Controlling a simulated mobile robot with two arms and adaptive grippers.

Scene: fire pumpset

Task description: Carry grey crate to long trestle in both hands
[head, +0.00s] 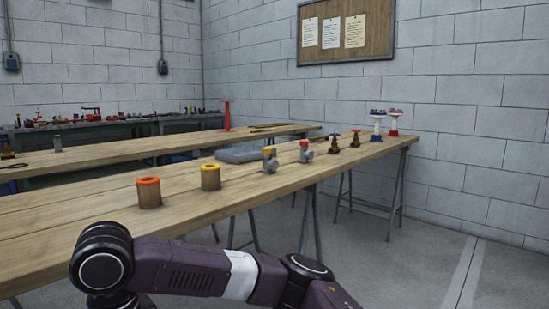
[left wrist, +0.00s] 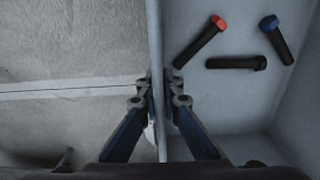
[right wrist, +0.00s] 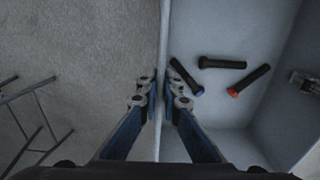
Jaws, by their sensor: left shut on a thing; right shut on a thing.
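The grey crate (left wrist: 235,105) fills the right side of the left wrist view, and it also shows in the right wrist view (right wrist: 235,115). My left gripper (left wrist: 164,88) is shut on one crate wall, one finger inside and one outside. My right gripper (right wrist: 161,86) is shut on a crate wall in the same way. Dark bolt-like pieces lie inside, one with a red end (left wrist: 202,42), one with a blue end (left wrist: 277,38) and one all black (left wrist: 236,63). In the head view neither the grippers nor this held crate shows. A long wooden trestle (head: 100,220) stands in front.
Orange-topped (head: 148,191) and yellow-topped (head: 210,177) cylinders, valves (head: 305,152) and red-and-blue fittings (head: 377,124) stand along the front trestle. A second wooden table (head: 110,153) stands behind, with a pale grey bin (head: 240,152) near its right part. Bare floor lies to the right.

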